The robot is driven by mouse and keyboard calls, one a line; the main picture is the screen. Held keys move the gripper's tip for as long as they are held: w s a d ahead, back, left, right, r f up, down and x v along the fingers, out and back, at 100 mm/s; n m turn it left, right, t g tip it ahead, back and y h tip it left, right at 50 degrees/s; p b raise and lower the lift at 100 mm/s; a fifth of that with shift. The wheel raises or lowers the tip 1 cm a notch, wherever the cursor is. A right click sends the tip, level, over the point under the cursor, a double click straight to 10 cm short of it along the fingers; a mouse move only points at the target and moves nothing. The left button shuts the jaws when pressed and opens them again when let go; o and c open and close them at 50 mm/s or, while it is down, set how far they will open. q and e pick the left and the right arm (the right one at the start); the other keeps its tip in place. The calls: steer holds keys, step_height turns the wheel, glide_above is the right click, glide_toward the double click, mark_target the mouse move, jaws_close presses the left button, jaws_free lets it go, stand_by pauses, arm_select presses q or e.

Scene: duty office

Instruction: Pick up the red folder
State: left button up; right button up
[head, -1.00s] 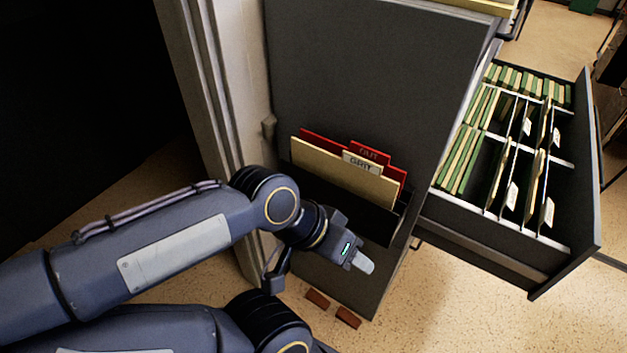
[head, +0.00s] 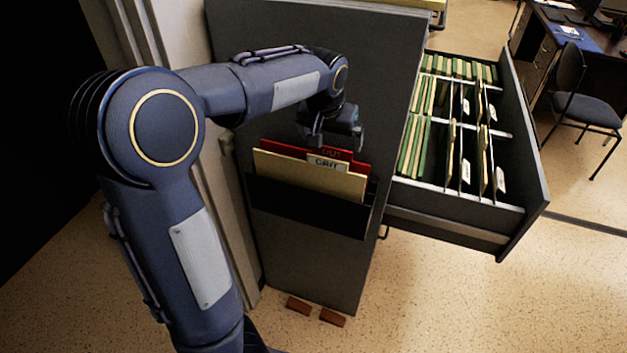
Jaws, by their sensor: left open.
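The red folder (head: 283,149) stands upright in a dark wall pocket (head: 305,210) on the side of the grey cabinet. Its tab reads "OUT". A tan folder (head: 300,172) with a white label stands in front of it and hides most of it. My left gripper (head: 340,140) is open and empty, pointing down just above the red folder's tab. Whether its fingertips touch the folder cannot be told. My right gripper is not in view.
An open drawer (head: 460,215) full of green and tan files juts out right of the cabinet (head: 390,60). A chair (head: 585,105) and desk stand at the far right. Two small brown pieces (head: 331,317) lie on the floor at the cabinet's foot.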

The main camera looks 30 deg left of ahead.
mark_target(332, 148)
arm_select(q)
steer(key=x, duration=0.5)
steer(key=shift+w+a+p, duration=0.1)
steer(key=shift+a+p, duration=0.1)
steer(key=shift+p, duration=0.2)
steer(key=c, duration=1)
steer(key=shift+r, duration=0.15)
